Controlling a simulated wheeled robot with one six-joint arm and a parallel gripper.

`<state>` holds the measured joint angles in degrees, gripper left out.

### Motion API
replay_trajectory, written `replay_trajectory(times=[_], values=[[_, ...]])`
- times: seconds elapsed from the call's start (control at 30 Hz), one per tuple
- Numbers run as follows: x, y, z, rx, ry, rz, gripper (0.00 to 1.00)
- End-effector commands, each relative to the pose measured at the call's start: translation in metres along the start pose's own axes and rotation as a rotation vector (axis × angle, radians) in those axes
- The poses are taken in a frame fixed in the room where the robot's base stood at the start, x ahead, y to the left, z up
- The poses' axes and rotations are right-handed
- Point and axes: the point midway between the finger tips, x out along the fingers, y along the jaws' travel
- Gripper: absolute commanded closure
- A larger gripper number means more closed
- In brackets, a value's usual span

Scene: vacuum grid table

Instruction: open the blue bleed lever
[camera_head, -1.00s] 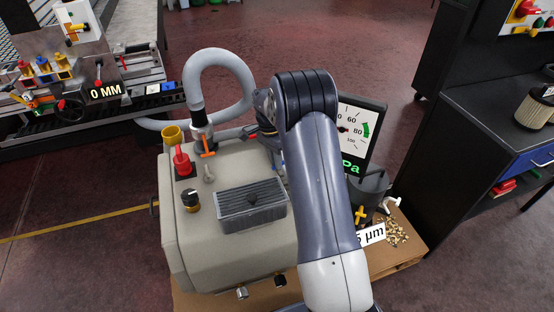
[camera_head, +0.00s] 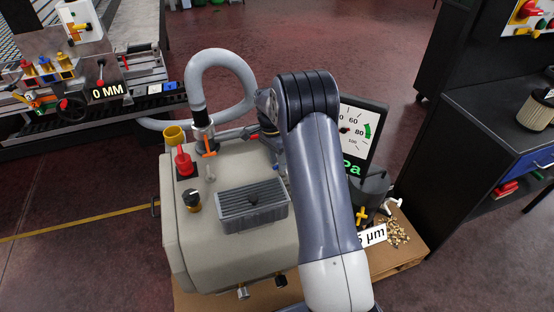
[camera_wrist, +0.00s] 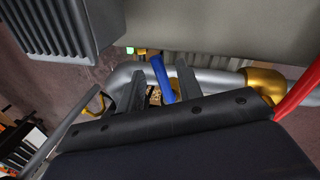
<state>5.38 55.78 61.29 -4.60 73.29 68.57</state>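The blue bleed lever (camera_wrist: 162,78) shows in the wrist view as a blue handle slanting in front of a silver pipe. My gripper (camera_wrist: 162,86) is open, with one grey finger on each side of the lever. Gaps show between the lever and both fingers; whether either touches it lower down I cannot tell. In the head view a small blue piece (camera_head: 276,168) shows beside the pump body, next to my arm, which hides most of my gripper.
A red lever (camera_wrist: 298,92) and a brass fitting (camera_wrist: 265,83) lie right of my fingers in the wrist view. The ribbed grey box (camera_head: 252,205) sits on the beige pump housing (camera_head: 225,265). A dial gauge (camera_head: 360,135) stands behind my arm.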

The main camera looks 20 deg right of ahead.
Motion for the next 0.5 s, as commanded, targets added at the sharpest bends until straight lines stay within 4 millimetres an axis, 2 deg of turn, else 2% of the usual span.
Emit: replay_trajectory(times=[0.17,0.5], values=[[-0.010,0.000,0.000,0.000,0.000,-0.001,0.66],[-0.076,-0.001,0.000,-0.001,0.002,-0.004,0.66]])
